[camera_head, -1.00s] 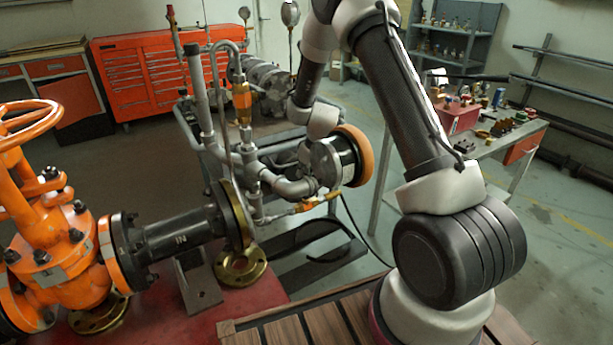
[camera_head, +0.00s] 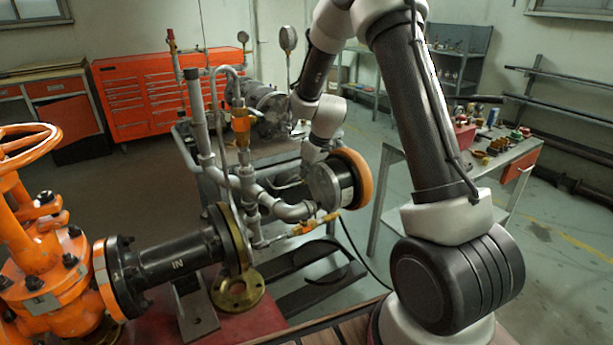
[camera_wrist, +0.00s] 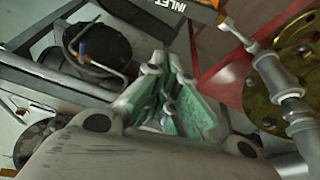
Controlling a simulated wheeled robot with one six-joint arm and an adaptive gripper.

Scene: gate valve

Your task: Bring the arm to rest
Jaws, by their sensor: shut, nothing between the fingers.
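My gripper (camera_wrist: 167,72) shows in the wrist view with its green-padded fingers shut and empty. In the head view my arm rises from its base at the right, leaves the top of the picture and comes down beside the pipework. There the gripper's fingers are hard to make out against the pipes. In the wrist view a grey pipe fitting (camera_wrist: 272,75) and a brass flange (camera_wrist: 294,45) lie to the right of the fingers. I cannot tell their exact distance, and no contact shows.
An orange gate valve (camera_head: 45,265) with a handwheel stands at left, joined to a black pipe (camera_head: 175,262). Grey pipes and gauges (camera_head: 288,40) crowd the middle, by an orange-rimmed drum (camera_head: 362,180). A cluttered bench (camera_head: 525,160) stands behind the arm. Floor is open at right.

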